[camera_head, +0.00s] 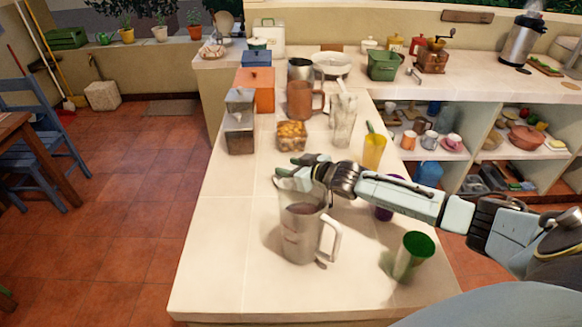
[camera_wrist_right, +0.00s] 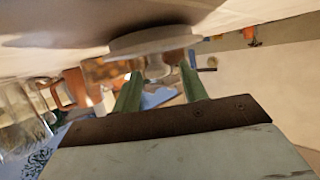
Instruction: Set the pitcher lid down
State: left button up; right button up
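The clear pitcher (camera_head: 300,245) stands upright at the near middle of the counter, with its handle to the right. My right gripper (camera_head: 284,173) reaches in from the right behind and above the pitcher, overlapping its top in the picture. In the right wrist view, a pale flat disc, which looks like the pitcher lid (camera_wrist_right: 150,40), is at the green fingertips (camera_wrist_right: 160,72). The fingers stand apart with a visible gap between them. I cannot tell whether they clamp the lid or whether the lid touches the counter. My left gripper is not in view.
A green cup (camera_head: 413,256) stands at the near right; a yellow cup (camera_head: 374,150) and a purple cup (camera_head: 384,212) are near my arm. The left front counter (camera_head: 225,235) is clear.

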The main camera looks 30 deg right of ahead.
jog(key=shift+s+a+f, duration=0.15)
jog(key=shift+s+f, duration=0.2)
jog(key=shift+f, duration=0.35)
jog(key=shift+w+r, duration=0.15)
jog(key=shift+r, duration=0.3)
jog(key=shift+s+r+p, duration=0.1)
jog(key=shift+s+p, duration=0.15)
jog(key=shift+p, duration=0.05)
jog(key=r+p+v, duration=0.1)
jog(key=v, duration=1)
jog(key=shift+d, duration=0.25)
